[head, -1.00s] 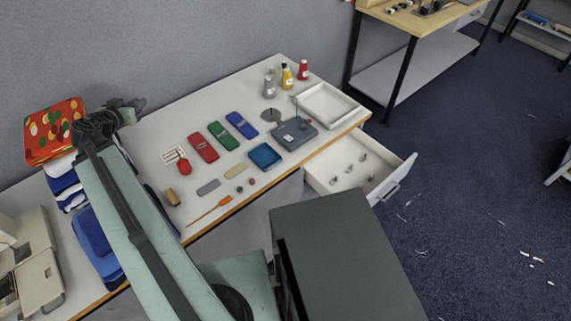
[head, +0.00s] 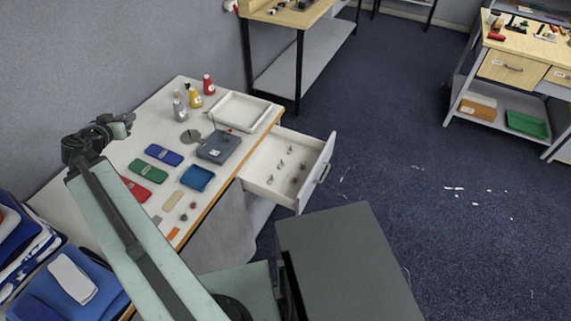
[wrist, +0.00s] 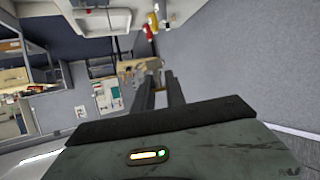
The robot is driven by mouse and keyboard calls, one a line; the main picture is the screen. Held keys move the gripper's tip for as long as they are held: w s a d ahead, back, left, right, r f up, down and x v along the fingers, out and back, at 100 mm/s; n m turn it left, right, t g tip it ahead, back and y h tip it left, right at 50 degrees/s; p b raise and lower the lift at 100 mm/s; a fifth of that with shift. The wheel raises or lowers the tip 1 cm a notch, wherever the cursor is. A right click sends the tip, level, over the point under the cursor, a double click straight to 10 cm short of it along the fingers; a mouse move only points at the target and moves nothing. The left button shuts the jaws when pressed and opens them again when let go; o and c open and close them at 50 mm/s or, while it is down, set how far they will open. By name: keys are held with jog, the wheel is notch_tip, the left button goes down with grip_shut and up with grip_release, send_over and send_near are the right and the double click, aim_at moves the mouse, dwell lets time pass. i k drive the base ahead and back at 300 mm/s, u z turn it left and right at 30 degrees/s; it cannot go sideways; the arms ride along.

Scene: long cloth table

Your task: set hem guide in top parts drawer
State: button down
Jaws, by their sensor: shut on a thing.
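My gripper (head: 124,120) is raised at the end of my arm, at the left of the head view, over the far left part of the table. Its fingers (wrist: 158,92) are close together in the wrist view. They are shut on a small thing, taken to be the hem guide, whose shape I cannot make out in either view. The top parts drawer (head: 262,162) is pulled out from under the table's right end, well right of my gripper. Several small metal pieces (head: 281,164) lie inside, with bare floor between them.
On the table (head: 225,165) are a white tray (head: 262,106), a grey box (head: 219,146), a blue dish (head: 198,177), coloured cases (head: 164,155) and bottles (head: 194,97). Folded cloths (head: 75,285) are stacked at the left. The floor right of the drawer is mostly clear.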

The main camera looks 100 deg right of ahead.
aim_at(309, 158)
jog(key=k, duration=0.8)
jog(key=z, duration=0.85)
jog(key=i, duration=0.5)
jog(key=z, duration=0.1)
